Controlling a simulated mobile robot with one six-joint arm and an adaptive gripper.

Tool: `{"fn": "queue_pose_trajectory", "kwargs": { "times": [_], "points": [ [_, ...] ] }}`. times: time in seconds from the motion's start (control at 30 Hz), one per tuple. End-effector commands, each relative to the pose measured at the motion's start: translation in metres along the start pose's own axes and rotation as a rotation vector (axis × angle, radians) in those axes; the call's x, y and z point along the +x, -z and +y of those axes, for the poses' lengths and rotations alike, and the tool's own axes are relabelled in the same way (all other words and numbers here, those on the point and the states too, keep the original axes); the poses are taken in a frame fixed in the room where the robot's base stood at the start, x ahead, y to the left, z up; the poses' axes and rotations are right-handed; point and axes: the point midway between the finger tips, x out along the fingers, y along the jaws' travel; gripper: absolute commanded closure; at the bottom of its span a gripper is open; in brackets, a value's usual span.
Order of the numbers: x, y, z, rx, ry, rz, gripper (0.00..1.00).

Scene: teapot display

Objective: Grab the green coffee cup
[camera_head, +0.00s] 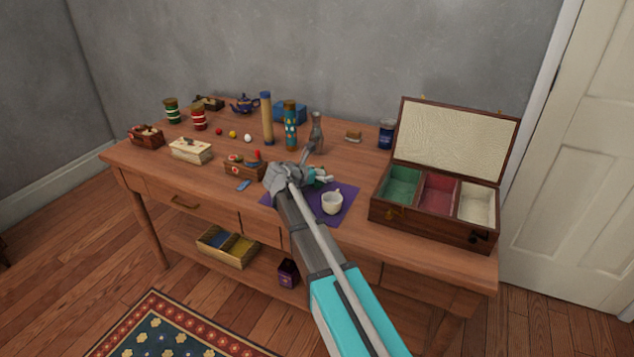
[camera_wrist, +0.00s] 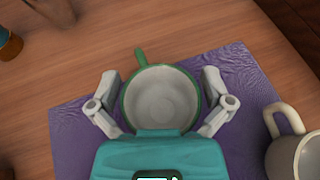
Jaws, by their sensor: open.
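The green coffee cup (camera_wrist: 160,96) has a green rim and handle and a pale inside. In the wrist view it stands on the purple mat (camera_wrist: 70,145), its handle pointing up and left. My gripper (camera_wrist: 160,108) is open, with one finger on each side of the cup; I cannot tell whether they touch it. In the head view my gripper (camera_head: 312,172) is over the mat's back left part (camera_head: 347,191), and the cup is mostly hidden behind it. A white cup (camera_head: 332,202) stands on the mat to the right; it also shows in the wrist view (camera_wrist: 290,155).
An open wooden box (camera_head: 435,218) with green, red and white compartments stands at the right. A small decorated box (camera_head: 245,169) is left of my gripper. A grey vase (camera_head: 316,134) and a patterned cylinder (camera_head: 290,127) stand behind it.

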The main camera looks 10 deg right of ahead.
Motion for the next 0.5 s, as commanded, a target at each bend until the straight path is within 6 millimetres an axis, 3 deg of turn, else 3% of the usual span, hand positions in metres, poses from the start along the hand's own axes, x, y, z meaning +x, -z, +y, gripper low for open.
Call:
{"fn": "queue_pose_trajectory", "kwargs": {
  "times": [0.4,0.43,0.5],
  "points": [
    [-0.0001,-0.0003,-0.0004,0.001,0.001,0.000,0.00],
    [-0.0001,-0.0003,-0.0005,0.001,0.001,0.000,0.02],
    [-0.0001,-0.0003,-0.0005,0.001,0.001,0.000,0.15]
  ]
}}
